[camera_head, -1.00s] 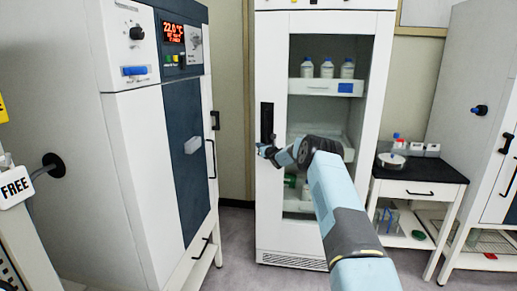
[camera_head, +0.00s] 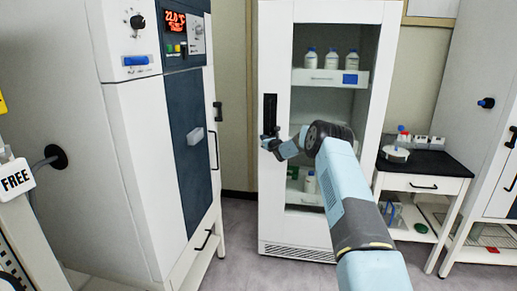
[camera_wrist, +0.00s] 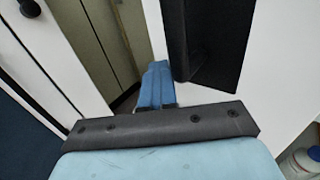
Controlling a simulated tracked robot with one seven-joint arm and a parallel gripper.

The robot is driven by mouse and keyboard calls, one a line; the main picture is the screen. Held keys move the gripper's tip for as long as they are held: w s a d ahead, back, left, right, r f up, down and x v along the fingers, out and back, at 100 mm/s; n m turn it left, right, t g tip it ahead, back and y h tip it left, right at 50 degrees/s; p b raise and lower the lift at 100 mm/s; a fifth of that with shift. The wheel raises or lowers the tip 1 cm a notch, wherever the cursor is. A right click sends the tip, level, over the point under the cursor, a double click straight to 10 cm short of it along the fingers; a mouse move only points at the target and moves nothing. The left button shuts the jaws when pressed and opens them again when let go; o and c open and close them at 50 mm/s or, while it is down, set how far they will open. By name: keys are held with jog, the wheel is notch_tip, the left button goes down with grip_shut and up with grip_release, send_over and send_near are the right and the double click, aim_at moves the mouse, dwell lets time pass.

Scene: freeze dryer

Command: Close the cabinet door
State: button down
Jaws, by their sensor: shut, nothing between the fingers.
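The white cabinet (camera_head: 384,110) stands in the centre of the head view. Its door has a white frame (camera_head: 272,195), a large window and a black vertical handle (camera_head: 270,112) on the left side. Several bottles on shelves show through the window. I cannot tell whether the door is fully shut. My gripper (camera_head: 266,143) is shut and empty at the lower end of the handle. In the wrist view its blue fingers (camera_wrist: 156,86) are together, just left of the black handle (camera_wrist: 210,38). I cannot tell whether they touch it or the door.
A tall white and dark blue machine (camera_head: 130,180) with a red display stands close on the left. A small black-topped table (camera_head: 425,164) stands right of the cabinet. Another white unit (camera_head: 475,85) is at the far right. Grey floor (camera_head: 232,245) is free before the cabinet.

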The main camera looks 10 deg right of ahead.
jog(key=s+a, duration=0.5)
jog(key=s, duration=0.7)
jog(key=s+a+r+n+g+y, duration=0.25)
jog(key=s+a+r+n, duration=0.25)
jog(key=r, duration=0.3)
jog(key=s+a+r+n+g+y, duration=0.1)
jog(key=s+a+r+n+y, duration=0.35)
jog(key=r, duration=0.25)
jog(key=s+a+r+n+g, duration=0.3)
jog(key=s+r+n, duration=0.2)
jog(key=s, duration=0.5)
jog(key=s+a+r+n+g, duration=0.3)
jog(key=s+r+n, duration=0.25)
jog(key=s, duration=0.35)
jog(key=s+d+n+g+h, duration=0.2)
jog(key=s+n+h, duration=0.15)
jog(key=s, duration=0.85)
jog(key=s+d+n+g+h, duration=0.15)
jog(key=s+n, duration=0.25)
jog(key=s, duration=0.7)
jog(key=s+d+f+n+h, duration=0.1)
jog(key=s+d+n+h, duration=0.1)
jog(key=s+d, duration=0.4)
jog(key=s+d+f+n+t+h, duration=0.1)
jog(key=s+d+h, duration=0.4)
jog(key=s, duration=0.9)
jog(key=shift+d+f+n, duration=0.65)
jog(key=shift+d+n, duration=0.5)
jog(key=shift+n, duration=0.1)
